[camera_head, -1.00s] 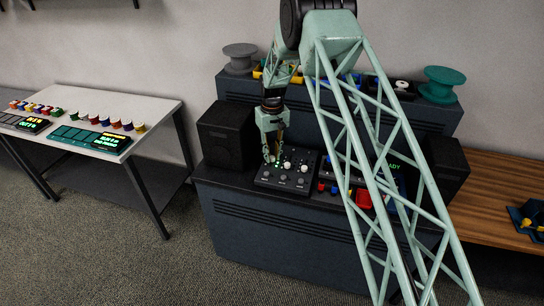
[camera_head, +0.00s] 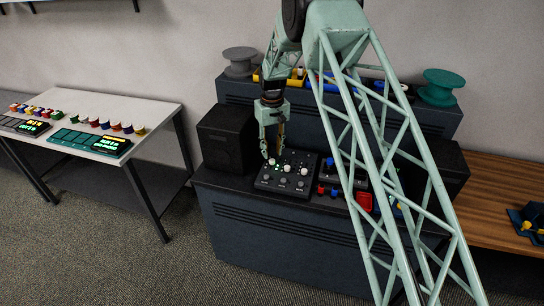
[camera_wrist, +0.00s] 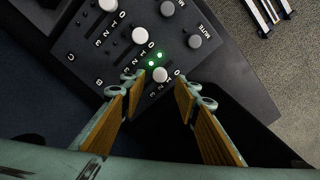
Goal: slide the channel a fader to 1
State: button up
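The black mixer panel (camera_head: 288,178) lies on the dark desk. In the wrist view it carries white fader knobs in lettered rows, with B and C readable. The third row's letter is hidden; its white knob (camera_wrist: 161,74), likely channel A's, is nearest my gripper. The B knob (camera_wrist: 139,35) and C knob (camera_wrist: 108,5) are farther away. My gripper (camera_wrist: 161,88) is open, its fingertips on either side of the nearest knob and apart from it in the picture. In the head view my gripper (camera_head: 271,157) points down over the panel's left side. Contact cannot be told.
Two green lights (camera_wrist: 156,60) glow beside the nearest knob. Grey round knobs, one by a MUTE label (camera_wrist: 195,41), stand along the panel. A black speaker (camera_head: 226,138) is close left of my gripper. A small device with a blue knob (camera_head: 343,172) sits to the right.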

aim_at(273, 160)
notch_tip(273, 160, up, 8)
jog(key=shift+f, duration=0.2)
dwell(0.4)
